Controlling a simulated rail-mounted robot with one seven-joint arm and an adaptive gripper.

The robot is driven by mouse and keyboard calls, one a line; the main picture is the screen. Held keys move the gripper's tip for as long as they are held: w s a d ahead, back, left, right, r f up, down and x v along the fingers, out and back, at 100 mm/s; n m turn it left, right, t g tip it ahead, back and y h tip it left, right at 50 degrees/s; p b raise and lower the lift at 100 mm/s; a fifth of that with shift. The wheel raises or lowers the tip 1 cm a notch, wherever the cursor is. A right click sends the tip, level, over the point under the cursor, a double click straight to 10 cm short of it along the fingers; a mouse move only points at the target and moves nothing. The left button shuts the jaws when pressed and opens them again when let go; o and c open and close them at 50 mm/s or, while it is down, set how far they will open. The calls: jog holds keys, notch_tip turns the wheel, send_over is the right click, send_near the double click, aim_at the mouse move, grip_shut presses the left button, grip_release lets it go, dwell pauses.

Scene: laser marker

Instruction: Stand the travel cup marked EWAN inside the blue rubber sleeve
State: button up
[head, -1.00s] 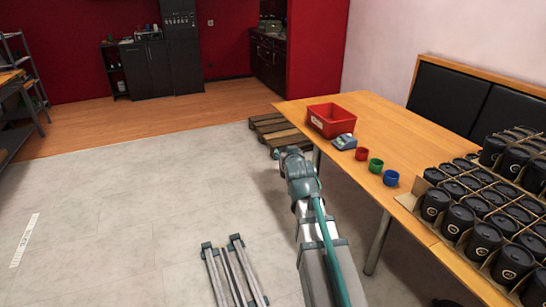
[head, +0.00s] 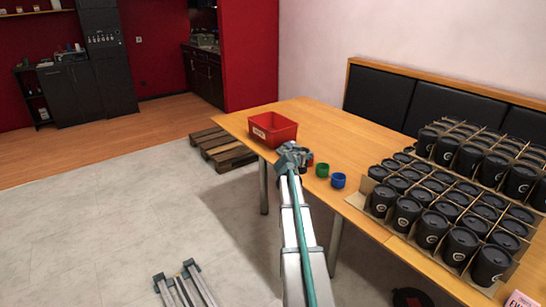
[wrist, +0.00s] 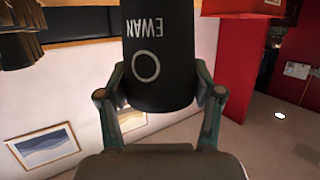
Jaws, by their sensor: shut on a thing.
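My gripper (wrist: 160,98) is shut on the black travel cup (wrist: 158,40), one finger on each side. Its white EWAN lettering and ring mark face the wrist camera. The lettering reads upside down, but the room is also inverted there. In the head view my gripper (head: 293,156) is at the table's near edge; the cup cannot be made out clearly there. The blue rubber sleeve (head: 338,181) stands on the table to the right of my gripper, apart from it. Its opening looks empty.
A green sleeve (head: 322,170) stands beside the blue one, and a red sleeve (head: 310,161) is partly hidden by my gripper. A red bin (head: 272,130) is to the left. Cartons of black cups (head: 430,225) fill the table's right. The table's middle (head: 325,130) is clear.

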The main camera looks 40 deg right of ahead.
jog(key=s+d+m+g, duration=0.1)
jog(key=s+d+g, duration=0.1)
jog(key=d, duration=0.3)
jog(key=s+d+m+g+h, duration=0.1)
jog(key=s+d+m+g, duration=0.1)
jog(key=d, duration=0.4)
jog(key=s+d+m+g+h, duration=0.1)
jog(key=s+d+m+g, duration=0.1)
jog(key=d, duration=0.4)
jog(key=shift+s+d+f, duration=0.2)
jog(key=shift+s+f, duration=0.1)
jog(key=shift+s, duration=0.45)
notch_tip(320, 180, down, 6)
jog(key=shift+f+b, duration=0.1)
jog(key=shift+b, duration=1.15)
jog(key=shift+b, duration=0.75)
jog(key=shift+f+b, duration=1.9)
jog(key=shift+b, duration=0.15)
jog(key=o, duration=0.8)
jog(key=shift+o, duration=0.6)
jog(key=shift+r, duration=0.15)
